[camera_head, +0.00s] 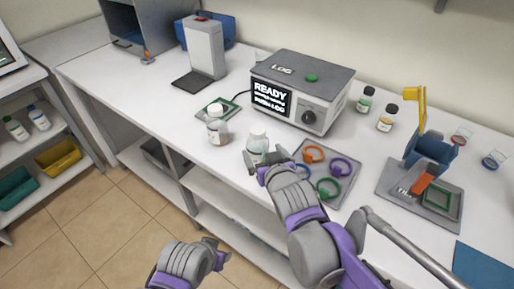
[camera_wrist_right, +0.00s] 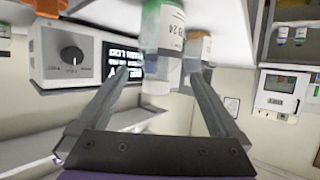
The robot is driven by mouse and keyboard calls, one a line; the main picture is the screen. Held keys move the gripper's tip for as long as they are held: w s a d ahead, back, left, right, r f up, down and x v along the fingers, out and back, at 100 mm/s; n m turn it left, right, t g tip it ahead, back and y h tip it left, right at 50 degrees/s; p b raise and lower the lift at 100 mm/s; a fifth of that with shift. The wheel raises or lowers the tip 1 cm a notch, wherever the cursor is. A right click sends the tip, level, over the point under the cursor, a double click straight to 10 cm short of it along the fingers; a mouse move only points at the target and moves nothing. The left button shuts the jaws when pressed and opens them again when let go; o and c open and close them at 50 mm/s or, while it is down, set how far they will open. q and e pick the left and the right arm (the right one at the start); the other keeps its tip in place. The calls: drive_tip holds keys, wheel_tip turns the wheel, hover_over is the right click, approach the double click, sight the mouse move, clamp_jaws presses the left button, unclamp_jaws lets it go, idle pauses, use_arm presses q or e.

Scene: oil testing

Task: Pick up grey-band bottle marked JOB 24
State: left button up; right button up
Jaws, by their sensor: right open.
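A clear white-capped bottle (camera_head: 258,141) with greenish contents stands near the front edge of the bench. In the right wrist view the same bottle (camera_wrist_right: 163,48) appears upside down, with a white label on which "24" can be read. My right gripper (camera_head: 264,170) is open at the front of this bottle. In the right wrist view the bottle shows between the two spread fingers, beyond their tips or level with them; I see no grip. A second bottle (camera_head: 217,125) with brownish contents stands to its left. My left gripper (camera_head: 215,253) is low, away from the bench.
The grey LOG box (camera_head: 300,85) with a READY screen stands behind the bottles. A tray (camera_head: 342,190) with coloured rings lies right of my right gripper. Two small bottles (camera_head: 386,118) and a blue-yellow device (camera_head: 430,150) stand farther right.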

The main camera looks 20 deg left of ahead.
sight(258, 143)
drive_tip(key=x, duration=0.8)
drive_tip(key=shift+d+f+b, duration=0.25)
drive_tip(key=shift+b, duration=0.05)
clamp_jaws()
